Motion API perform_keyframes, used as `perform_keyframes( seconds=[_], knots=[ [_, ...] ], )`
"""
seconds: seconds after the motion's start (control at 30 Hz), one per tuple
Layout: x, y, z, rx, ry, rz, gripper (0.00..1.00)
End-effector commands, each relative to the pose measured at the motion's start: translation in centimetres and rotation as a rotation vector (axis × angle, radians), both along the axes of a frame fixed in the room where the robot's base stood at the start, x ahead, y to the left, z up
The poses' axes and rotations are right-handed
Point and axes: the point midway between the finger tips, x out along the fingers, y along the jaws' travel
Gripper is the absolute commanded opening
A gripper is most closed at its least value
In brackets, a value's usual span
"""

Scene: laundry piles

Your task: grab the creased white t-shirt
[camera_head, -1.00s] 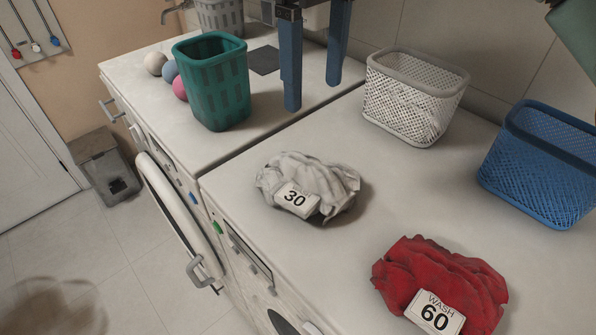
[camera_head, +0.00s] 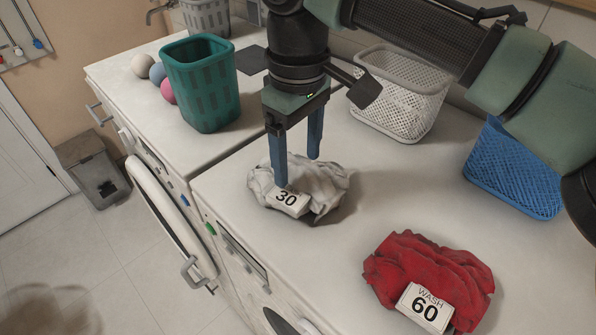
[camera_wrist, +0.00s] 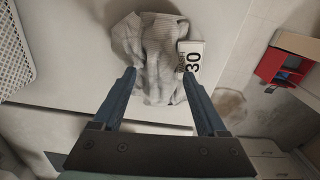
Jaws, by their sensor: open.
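The creased white t-shirt (camera_head: 325,187) lies crumpled on the white machine top, with a white tag reading "30" (camera_head: 287,201) at its front left. My gripper (camera_head: 298,170) points down at the shirt, with its two blue fingers apart and nothing held. In the head view the fingers overlap the shirt's left and back parts. In the wrist view the shirt (camera_wrist: 155,50) lies ahead of the fingertips (camera_wrist: 158,75), roughly centred between them, and the tag (camera_wrist: 191,62) is on its right side. I cannot tell whether a finger touches the cloth.
A red cloth (camera_head: 425,265) tagged "WASH 60" lies to the front right. A white basket (camera_head: 400,105) and a blue basket (camera_head: 510,175) stand behind. A green basket (camera_head: 200,85) and several balls (camera_head: 157,72) stand at the back left. The machine's front edge is close left of the shirt.

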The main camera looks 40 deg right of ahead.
Motion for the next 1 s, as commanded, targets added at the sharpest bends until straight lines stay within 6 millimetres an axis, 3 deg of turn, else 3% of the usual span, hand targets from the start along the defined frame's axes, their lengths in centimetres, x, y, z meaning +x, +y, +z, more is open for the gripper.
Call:
perform_keyframes(
  seconds=[0.27, 0.7, 1.0],
  knots=[
    [0.01, -0.01, -0.42, -0.001, -0.001, -0.001, 0.75],
    [0.01, -0.01, -0.38, -0.001, -0.001, 0.0, 0.0],
    [0.01, -0.01, -0.36, -0.001, -0.001, 0.0, 0.0]
  ],
)
